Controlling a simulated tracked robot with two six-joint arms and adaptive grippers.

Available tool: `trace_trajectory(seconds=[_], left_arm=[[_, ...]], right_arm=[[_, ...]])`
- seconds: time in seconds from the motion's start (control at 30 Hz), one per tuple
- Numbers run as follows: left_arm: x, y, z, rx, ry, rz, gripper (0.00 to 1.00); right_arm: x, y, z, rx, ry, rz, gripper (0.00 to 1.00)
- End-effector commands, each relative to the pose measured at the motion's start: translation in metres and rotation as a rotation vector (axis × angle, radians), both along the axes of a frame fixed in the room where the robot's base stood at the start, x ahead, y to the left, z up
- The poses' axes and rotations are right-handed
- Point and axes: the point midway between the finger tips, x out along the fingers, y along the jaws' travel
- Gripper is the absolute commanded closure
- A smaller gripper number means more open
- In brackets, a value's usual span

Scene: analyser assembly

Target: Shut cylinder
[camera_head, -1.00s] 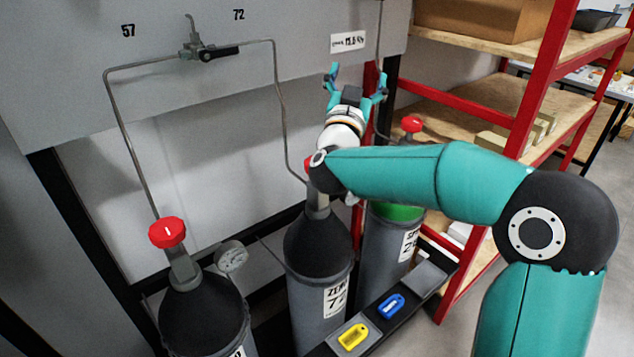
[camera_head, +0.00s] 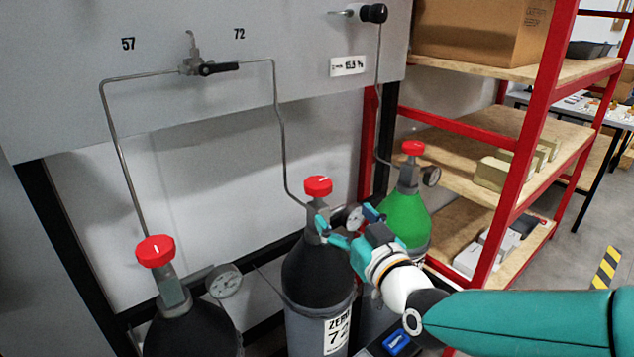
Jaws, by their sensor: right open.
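Three gas cylinders stand in a row, each with a red valve knob. The left one is a dark cylinder (camera_head: 192,335) with a red knob (camera_head: 155,251). The right one has a green shoulder (camera_head: 406,218) and a red knob (camera_head: 412,148). My right gripper (camera_head: 345,222) is open, its teal fingers pointing up and left, just right of the middle cylinder's neck and below its knob. I cannot tell whether it touches the neck. My left gripper is out of view.
Pressure gauges stand beside the left (camera_head: 224,281), middle (camera_head: 354,217) and right (camera_head: 431,176) valves. Thin pipes run to a panel valve with a black lever (camera_head: 219,69). A red-framed shelf (camera_head: 522,140) with boxes stands at the right. A blue tag (camera_head: 397,342) lies at the bottom.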

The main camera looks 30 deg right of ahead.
Motion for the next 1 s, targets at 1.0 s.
trace_trajectory(seconds=[1.0], left_arm=[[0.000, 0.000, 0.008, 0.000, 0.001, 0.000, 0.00]], right_arm=[[0.126, -0.023, -0.001, 0.000, -0.002, 0.000, 0.16]])
